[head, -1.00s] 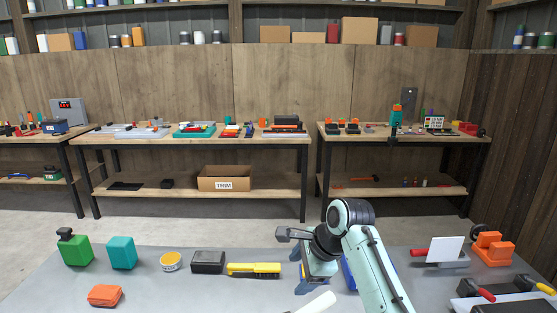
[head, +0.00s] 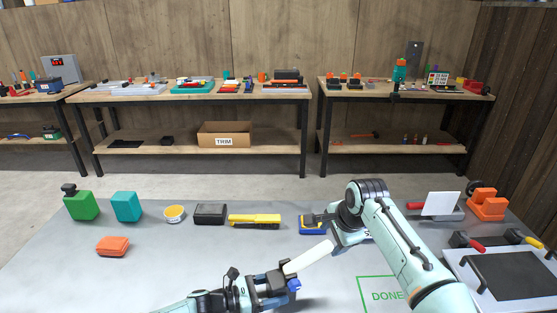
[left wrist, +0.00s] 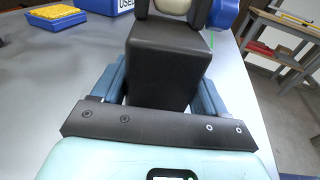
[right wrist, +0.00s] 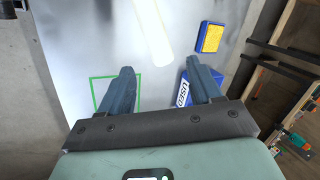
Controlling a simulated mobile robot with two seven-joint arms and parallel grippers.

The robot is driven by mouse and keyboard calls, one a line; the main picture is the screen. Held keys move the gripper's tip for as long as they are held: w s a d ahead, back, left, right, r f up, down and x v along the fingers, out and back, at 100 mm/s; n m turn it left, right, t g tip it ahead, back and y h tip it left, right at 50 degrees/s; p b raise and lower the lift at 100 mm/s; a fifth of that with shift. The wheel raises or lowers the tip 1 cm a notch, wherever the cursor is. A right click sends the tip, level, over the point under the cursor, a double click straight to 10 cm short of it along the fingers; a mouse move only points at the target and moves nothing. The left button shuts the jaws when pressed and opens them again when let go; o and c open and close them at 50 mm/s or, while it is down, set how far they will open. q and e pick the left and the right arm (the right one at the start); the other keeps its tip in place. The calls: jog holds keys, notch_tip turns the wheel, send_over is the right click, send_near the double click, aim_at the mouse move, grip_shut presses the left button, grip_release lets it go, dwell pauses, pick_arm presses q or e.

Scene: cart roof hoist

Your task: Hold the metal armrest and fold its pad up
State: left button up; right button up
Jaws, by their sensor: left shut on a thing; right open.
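The armrest's long cream pad (head: 308,257) slants up and to the right from a dark base block. My left gripper (head: 277,287) is shut on this block (left wrist: 165,70), with one finger on each side of it. A small part of the pad shows at the top of the left wrist view (left wrist: 173,6). My right gripper (right wrist: 160,70) is open. The pad's free end (right wrist: 153,35) lies ahead of and close to its fingertips; I cannot tell whether they touch. In the head view, my right arm hides much of its own fingers.
A blue USED box (right wrist: 184,92) and a blue tray with a yellow pad (right wrist: 210,38) stand close to my right gripper. A green DONE outline (head: 372,278) marks bare table. A yellow-black tool (head: 254,220) and a black box (head: 210,214) lie further back left.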

aim_at(323, 247)
jog(key=shift+x, duration=3.85)
jog(key=c, duration=0.4)
jog(key=shift+c, duration=0.2)
jog(key=shift+a+r, duration=0.15)
jog(key=shift+r, duration=0.05)
jog(key=shift+s+a+r, duration=0.1)
jog(key=shift+a+r, duration=0.3)
jog(key=shift+r, duration=0.35)
jog(key=shift+s+a+r, duration=0.15)
jog(key=shift+a+r, duration=0.4)
jog(key=shift+r, duration=0.1)
jog(key=shift+c, duration=0.2)
